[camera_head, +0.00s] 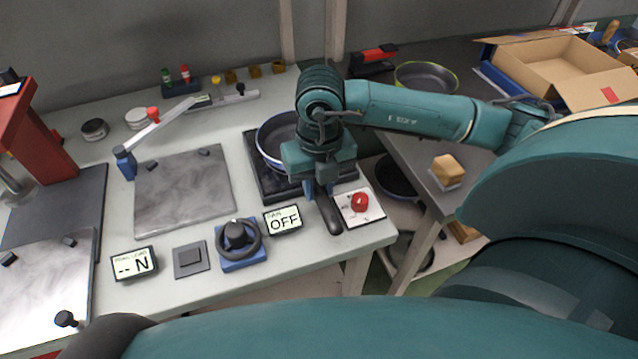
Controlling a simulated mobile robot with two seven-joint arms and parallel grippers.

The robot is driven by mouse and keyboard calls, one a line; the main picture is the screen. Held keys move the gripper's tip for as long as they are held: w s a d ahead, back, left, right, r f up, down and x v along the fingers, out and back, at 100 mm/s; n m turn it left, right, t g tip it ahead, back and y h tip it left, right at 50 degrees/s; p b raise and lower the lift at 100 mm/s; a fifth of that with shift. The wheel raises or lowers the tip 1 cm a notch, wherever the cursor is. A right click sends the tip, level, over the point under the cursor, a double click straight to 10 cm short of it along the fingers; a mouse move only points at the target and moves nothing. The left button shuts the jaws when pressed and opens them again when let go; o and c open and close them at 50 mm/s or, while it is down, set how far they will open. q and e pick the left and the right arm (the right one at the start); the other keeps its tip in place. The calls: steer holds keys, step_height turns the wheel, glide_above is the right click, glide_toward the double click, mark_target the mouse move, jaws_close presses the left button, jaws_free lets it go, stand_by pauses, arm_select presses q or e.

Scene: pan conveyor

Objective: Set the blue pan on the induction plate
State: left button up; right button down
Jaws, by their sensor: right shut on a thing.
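The blue pan (268,143) has a dark inside and a blue rim. It is over the black induction plate (257,177) at the right part of the bench, and my right gripper hides part of both. I cannot tell whether the pan's base touches the plate. My right gripper (322,193) points down and is shut on the pan's dark handle (330,217), which sticks out toward the front edge. My left gripper is not in view.
An "OFF" display (283,220), a blue-based knob (238,240) and a red button (359,202) sit at the bench's front. A grey stone slab (182,190) lies left of the plate. Another pan (426,77) and an open cardboard box (555,65) stand at the back right.

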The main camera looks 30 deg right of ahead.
steer(key=shift+s+f, duration=0.1)
steer(key=shift+f, duration=0.45)
steer(key=c, duration=1.1)
jaws_free()
steer(key=shift+r, duration=0.1)
step_height(320, 180, up, 13)
steer(key=shift+r, duration=0.1)
